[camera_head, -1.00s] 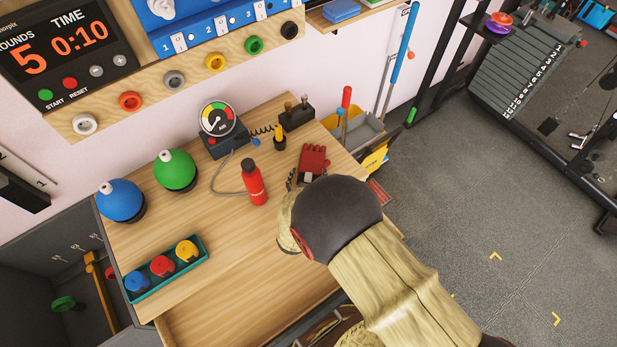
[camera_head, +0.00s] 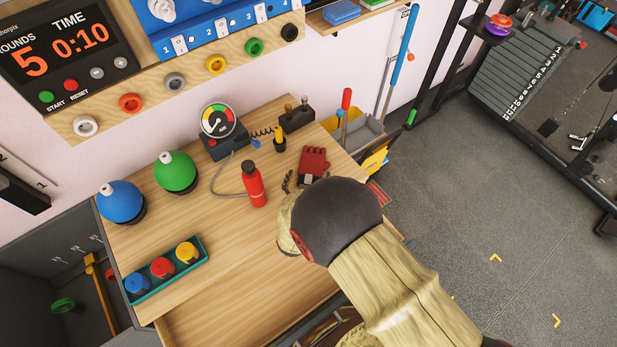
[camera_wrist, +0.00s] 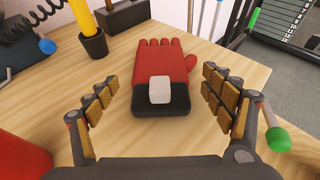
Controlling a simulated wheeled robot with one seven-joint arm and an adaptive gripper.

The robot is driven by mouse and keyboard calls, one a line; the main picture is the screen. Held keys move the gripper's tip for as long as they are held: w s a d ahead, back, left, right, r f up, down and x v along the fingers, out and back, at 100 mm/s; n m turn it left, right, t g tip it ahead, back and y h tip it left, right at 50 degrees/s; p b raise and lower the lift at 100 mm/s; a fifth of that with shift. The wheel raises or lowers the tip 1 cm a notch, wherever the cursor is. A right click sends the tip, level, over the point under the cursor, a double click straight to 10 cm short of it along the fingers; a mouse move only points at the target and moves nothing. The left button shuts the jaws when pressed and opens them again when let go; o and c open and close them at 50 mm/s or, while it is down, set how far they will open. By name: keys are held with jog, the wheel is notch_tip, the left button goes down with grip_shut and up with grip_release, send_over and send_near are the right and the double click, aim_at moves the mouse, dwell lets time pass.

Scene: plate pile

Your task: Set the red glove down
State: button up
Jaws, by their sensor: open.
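The red glove (camera_head: 314,161) rests on the wooden table near its right edge, with its fingers pointing away from me. In the wrist view the glove (camera_wrist: 168,62) shows a black cuff with a pale block-shaped patch on it. My gripper (camera_wrist: 160,102) is open, with one finger on each side of the cuff and a gap to the glove on both sides. In the head view my gripper (camera_head: 297,184) is mostly hidden behind my own wrist, just in front of the glove.
A red bottle (camera_head: 253,184) stands left of my gripper. A yellow-handled tool in a black cup (camera_head: 279,143) and a gauge (camera_head: 218,121) are farther back. Green (camera_head: 175,172) and blue (camera_head: 121,201) balls and a teal tray (camera_head: 205,258) are at left. The table's front middle is clear.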

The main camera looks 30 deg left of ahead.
jog(key=p+v, duration=0.3)
jog(key=v, duration=0.7)
jog(key=shift+s+r+p, duration=0.2)
jog(key=shift+s+p, duration=0.1)
jog(key=shift+p, duration=0.05)
jog(key=shift+s+d+r, duration=0.2)
jog(key=shift+s+d, duration=0.05)
jog(key=shift+s, duration=0.3)
